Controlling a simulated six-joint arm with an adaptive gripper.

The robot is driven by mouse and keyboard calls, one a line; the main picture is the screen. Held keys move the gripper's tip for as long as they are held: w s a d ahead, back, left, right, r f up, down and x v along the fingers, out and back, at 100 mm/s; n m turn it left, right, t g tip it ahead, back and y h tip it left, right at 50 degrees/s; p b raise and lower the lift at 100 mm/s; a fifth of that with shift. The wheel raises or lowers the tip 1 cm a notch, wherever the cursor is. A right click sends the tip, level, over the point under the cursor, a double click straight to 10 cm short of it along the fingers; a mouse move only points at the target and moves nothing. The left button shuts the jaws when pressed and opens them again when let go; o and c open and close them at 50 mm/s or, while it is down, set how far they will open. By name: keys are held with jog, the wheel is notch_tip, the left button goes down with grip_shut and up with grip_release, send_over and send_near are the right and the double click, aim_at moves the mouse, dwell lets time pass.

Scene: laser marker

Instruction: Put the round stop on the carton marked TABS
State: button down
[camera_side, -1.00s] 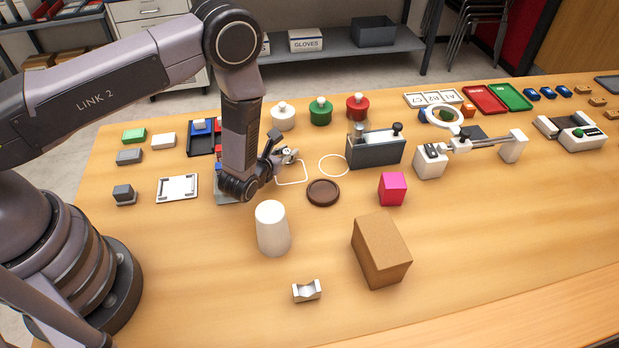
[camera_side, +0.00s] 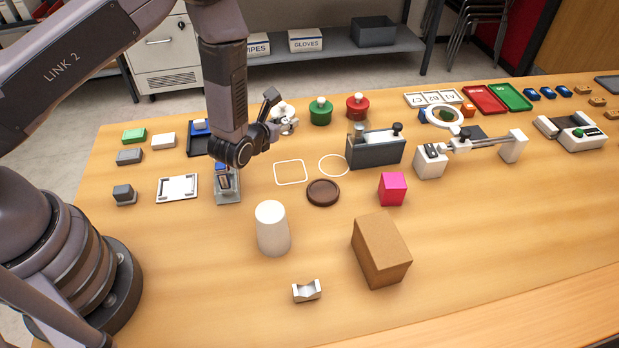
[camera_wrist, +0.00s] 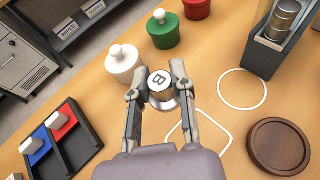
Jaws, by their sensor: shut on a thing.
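My gripper (camera_wrist: 160,88) is shut on a round silver piece with a black B on its pale top (camera_wrist: 160,81). In the side view my gripper (camera_side: 282,122) is in front of the white knobbed pot, and the piece is small and partly hidden there. I cannot tell for sure that this piece is the round stop. No carton in view shows the word TABS. A plain brown carton (camera_side: 381,250) stands at the front of the bench, with no lettering visible. Shelf cartons read GLOVES (camera_side: 305,41) and what looks like WIPES (camera_side: 257,46).
White (camera_wrist: 122,62), green (camera_wrist: 163,31) and red (camera_side: 357,107) knobbed pots stand close by. A dark round dish (camera_side: 323,193), white cylinder (camera_side: 272,229), magenta block (camera_side: 392,189) and grey box (camera_side: 375,152) stand on the bench. The square outline (camera_side: 290,173) is empty.

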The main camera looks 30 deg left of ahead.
jog(key=s+d+r+m+h, duration=0.1)
jog(key=d+r+h, duration=0.1)
jog(key=d, duration=0.4)
jog(key=s+d+r+m+h, duration=0.1)
jog(key=s+d+r+m, duration=0.1)
jog(key=d, duration=0.5)
notch_tip(320, 180, up, 3)
jog(key=m+h, duration=0.3)
jog(key=h, duration=0.1)
send_over(377, 224)
jog(key=shift+g, duration=0.4)
jog(key=shift+f, duration=3.65)
jog(key=shift+f, duration=0.15)
jog(key=c, duration=1)
grip_release()
